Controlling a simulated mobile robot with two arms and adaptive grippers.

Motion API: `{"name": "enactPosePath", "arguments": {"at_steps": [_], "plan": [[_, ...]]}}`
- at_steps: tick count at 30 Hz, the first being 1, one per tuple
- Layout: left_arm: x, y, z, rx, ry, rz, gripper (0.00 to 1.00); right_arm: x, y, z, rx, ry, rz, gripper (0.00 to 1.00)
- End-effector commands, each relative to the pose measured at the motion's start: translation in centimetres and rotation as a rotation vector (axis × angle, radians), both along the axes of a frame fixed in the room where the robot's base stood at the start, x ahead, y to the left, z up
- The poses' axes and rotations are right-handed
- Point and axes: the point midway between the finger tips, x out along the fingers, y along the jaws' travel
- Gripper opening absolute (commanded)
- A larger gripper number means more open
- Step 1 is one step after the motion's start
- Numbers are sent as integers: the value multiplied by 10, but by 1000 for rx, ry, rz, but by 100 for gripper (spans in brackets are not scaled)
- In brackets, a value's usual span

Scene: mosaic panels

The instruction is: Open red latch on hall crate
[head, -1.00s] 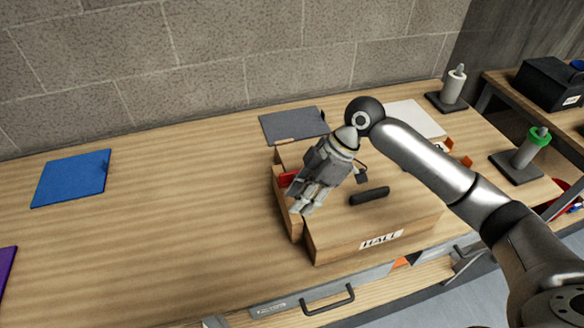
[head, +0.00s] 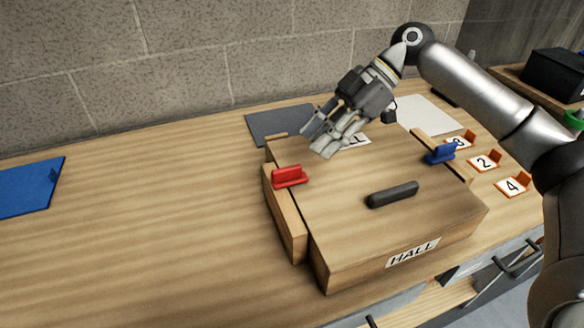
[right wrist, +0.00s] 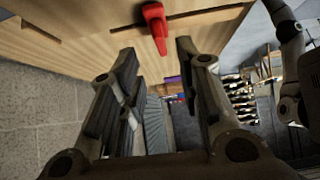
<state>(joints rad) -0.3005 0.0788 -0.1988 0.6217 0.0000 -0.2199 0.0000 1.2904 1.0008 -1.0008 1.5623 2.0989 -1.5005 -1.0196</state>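The wooden hall crate (head: 345,255) sits on the bench with a HALL label on its front. The red latch (head: 289,176) is on its left edge, fully visible, and also shows at the top of the right wrist view (right wrist: 155,27). A blue latch (head: 440,153) is on the crate's right edge. My right gripper (head: 318,141) is above the rear of the crate, behind and to the right of the red latch, not touching it. Its fingers (right wrist: 155,55) are spread and empty. My left gripper is out of view.
A black handle (head: 392,194) is on the crate lid. A dark grey panel (head: 280,124) and a white panel (head: 428,115) lie behind. Small orange numbered stands (head: 485,160) are at the right. A blue panel (head: 30,187) lies far left; the bench between is clear.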

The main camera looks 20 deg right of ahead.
Motion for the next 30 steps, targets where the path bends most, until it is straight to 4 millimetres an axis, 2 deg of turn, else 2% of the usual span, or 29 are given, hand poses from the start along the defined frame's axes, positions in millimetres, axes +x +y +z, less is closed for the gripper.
{"name": "enactPosePath", "arguments": {"at_steps": [6, 12, 17, 25, 30], "plan": [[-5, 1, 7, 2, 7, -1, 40, -2, 31, -30, -2, 4, 3, 32], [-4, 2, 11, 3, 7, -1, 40, -2, 51, -51, -1, 3, 0, 32], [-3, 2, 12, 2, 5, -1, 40, -3, 59, -58, 0, 1, 0, 32], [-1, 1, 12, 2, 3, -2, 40, -2, 60, -60, 0, 1, -1, 32], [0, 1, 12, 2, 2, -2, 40, -2, 59, -60, -1, 1, -1, 12]]}}
